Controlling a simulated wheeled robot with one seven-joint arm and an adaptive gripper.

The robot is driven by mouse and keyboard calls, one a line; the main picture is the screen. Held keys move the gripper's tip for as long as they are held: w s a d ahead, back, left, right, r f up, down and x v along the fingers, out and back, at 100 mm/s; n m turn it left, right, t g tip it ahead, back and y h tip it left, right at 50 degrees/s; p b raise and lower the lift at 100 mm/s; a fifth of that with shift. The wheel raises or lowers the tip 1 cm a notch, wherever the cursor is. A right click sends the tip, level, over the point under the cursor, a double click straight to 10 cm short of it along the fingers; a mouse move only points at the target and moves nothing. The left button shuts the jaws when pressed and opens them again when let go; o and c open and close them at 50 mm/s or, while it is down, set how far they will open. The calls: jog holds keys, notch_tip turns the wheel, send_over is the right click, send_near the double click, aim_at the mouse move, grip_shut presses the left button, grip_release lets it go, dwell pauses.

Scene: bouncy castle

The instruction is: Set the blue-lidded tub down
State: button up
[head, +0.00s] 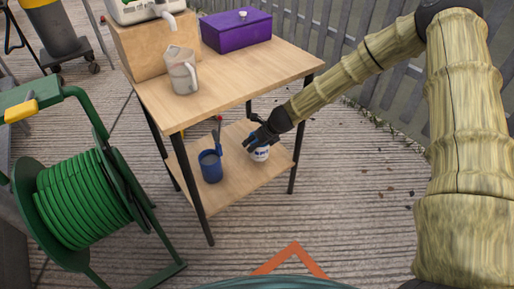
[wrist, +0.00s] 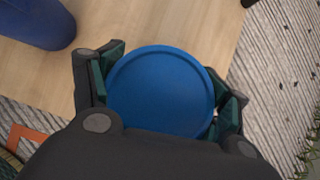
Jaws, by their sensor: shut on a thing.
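The blue-lidded tub (head: 261,154) is a small white tub with dark lettering, at the lower shelf (head: 225,193) of the wooden table. In the wrist view its round blue lid (wrist: 161,90) fills the space between the fingers. My gripper (head: 258,140) is shut on the tub, with fingers on both sides of the lid. The tub looks upright. Its base is at or very near the shelf board, and I cannot tell whether it touches.
A blue cup (head: 210,167) holding a tool stands on the same shelf, left of the tub. The table top (head: 235,85) lies above, with a jug (head: 182,75) and a purple box (head: 236,31). A green hose reel (head: 80,200) stands at left. The shelf's front is bare.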

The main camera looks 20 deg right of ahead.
jog(key=shift+w+d, duration=0.15)
jog(key=shift+w, duration=0.25)
jog(key=shift+f+b, duration=1.05)
jog(key=shift+f, duration=0.65)
jog(key=shift+f, duration=0.2)
jog(key=o, duration=1.6)
jog(key=shift+o, duration=0.2)
jog(key=shift+s+d+r, duration=0.1)
jog(key=shift+s+r, duration=0.05)
jog(key=shift+r, duration=0.35)
jog(key=p+v, duration=0.4)
jog(key=v, duration=0.7)
jog(key=shift+s, duration=0.1)
